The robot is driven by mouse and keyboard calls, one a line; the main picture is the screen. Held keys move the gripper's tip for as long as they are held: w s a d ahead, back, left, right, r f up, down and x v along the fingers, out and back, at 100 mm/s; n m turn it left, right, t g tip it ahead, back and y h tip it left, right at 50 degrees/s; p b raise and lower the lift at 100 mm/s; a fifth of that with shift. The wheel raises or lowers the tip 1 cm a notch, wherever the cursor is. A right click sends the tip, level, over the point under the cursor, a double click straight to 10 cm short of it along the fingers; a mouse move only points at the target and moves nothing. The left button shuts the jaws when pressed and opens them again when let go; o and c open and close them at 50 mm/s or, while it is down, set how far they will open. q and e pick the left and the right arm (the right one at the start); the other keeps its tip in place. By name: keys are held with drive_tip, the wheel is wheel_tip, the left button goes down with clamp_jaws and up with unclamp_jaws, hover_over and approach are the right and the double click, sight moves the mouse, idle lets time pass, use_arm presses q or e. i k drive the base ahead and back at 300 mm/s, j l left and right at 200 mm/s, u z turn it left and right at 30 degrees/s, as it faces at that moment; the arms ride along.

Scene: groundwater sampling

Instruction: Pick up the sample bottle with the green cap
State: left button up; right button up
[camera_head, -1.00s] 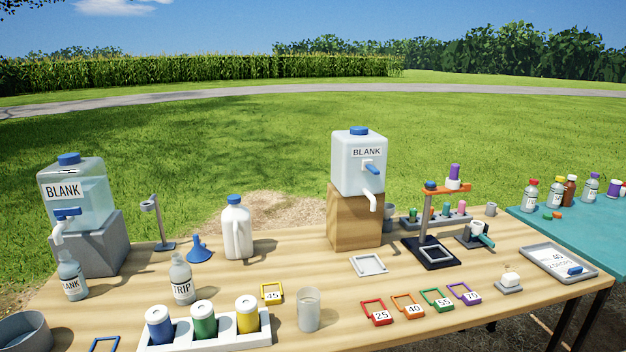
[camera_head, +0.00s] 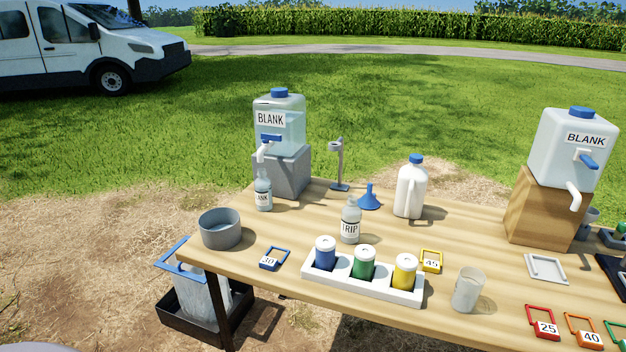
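No bottle with a green cap can be made out in the present view. A green cylinder with a white top (camera_head: 364,265) stands in the middle of a white rack (camera_head: 318,281), between a blue cylinder (camera_head: 325,256) and a yellow cylinder (camera_head: 404,273). A clear bottle labelled TRIP (camera_head: 350,222) stands behind the rack, and a similar bottle (camera_head: 263,192) stands under the left BLANK tank's spout; neither shows a green cap. Neither of my grippers is in view.
The wooden table (camera_head: 460,230) also carries the left BLANK tank (camera_head: 280,135), right BLANK tank (camera_head: 565,150), white jug (camera_head: 410,192), blue funnel (camera_head: 369,197), grey bowl (camera_head: 220,232), clear beaker (camera_head: 467,290) and numbered frames. A black bin (camera_head: 180,318) stands below its left end.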

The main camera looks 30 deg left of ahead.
sight(262, 185)
drive_tip(key=u, duration=1.35)
drive_tip(key=i+j, duration=0.1)
drive_tip(key=i, duration=0.25)
drive_tip(key=i+j, duration=0.15)
drive_tip(key=i, duration=0.15)
drive_tip(key=i+z, duration=0.15)
drive_tip(key=z, duration=0.25)
drive_tip(key=i+j+z, duration=0.1)
drive_tip(key=z, duration=0.35)
